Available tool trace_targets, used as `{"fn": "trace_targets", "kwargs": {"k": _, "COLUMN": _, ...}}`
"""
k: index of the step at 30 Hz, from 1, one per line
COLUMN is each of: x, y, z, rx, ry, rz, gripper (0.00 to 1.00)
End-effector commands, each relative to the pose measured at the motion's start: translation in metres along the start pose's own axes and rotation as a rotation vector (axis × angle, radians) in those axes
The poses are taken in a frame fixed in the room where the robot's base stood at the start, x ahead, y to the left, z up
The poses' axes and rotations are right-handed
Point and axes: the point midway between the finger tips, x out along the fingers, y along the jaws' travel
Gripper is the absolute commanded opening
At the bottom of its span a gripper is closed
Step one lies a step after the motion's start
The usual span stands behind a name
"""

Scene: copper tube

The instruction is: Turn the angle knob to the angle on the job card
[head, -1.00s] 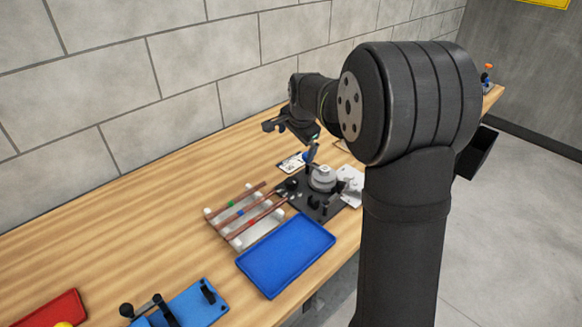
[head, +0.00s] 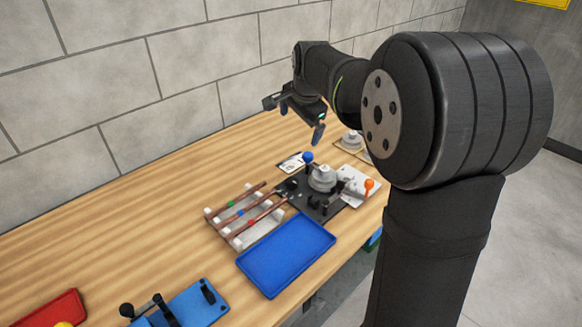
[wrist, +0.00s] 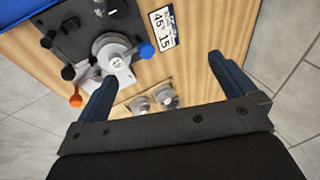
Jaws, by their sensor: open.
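The bender has a black base (head: 318,205), a round grey die (head: 322,177) and a lever with a blue ball (head: 308,157). An orange-topped knob (head: 369,184) stands at its right; it also shows in the wrist view (wrist: 75,101). I cannot tell for certain which part is the angle knob. The job card (head: 291,163) lies behind the bender; in the wrist view (wrist: 164,27) its digits look like 45 and 15. My gripper (head: 301,120) is open and empty above and behind the bender, touching nothing. Its fingers are wide apart in the wrist view (wrist: 164,88).
A rack (head: 212,219) with several copper tubes stands left of the bender. A blue tray (head: 286,254) lies in front. Spare grey dies (head: 351,138) sit at the back right. A blue fixture (head: 190,307) and red tray (head: 50,308) are at front left. The back-left table is clear.

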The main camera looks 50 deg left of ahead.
Motion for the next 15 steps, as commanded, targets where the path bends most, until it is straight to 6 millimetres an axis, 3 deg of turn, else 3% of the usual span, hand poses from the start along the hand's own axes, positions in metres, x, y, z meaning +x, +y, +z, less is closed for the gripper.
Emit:
{"fn": "trace_targets", "kwargs": {"k": 4, "x": -0.014, "y": 0.0, "z": 0.0, "rx": 0.0, "ry": 0.0, "rz": 0.0, "gripper": 1.0}}
{"fn": "trace_targets", "kwargs": {"k": 13, "x": -0.017, "y": 0.0, "z": 0.0, "rx": 0.0, "ry": 0.0, "rz": 0.0, "gripper": 1.0}}
{"fn": "trace_targets", "kwargs": {"k": 15, "x": -0.017, "y": 0.0, "z": 0.0, "rx": 0.0, "ry": 0.0, "rz": 0.0, "gripper": 0.88}}
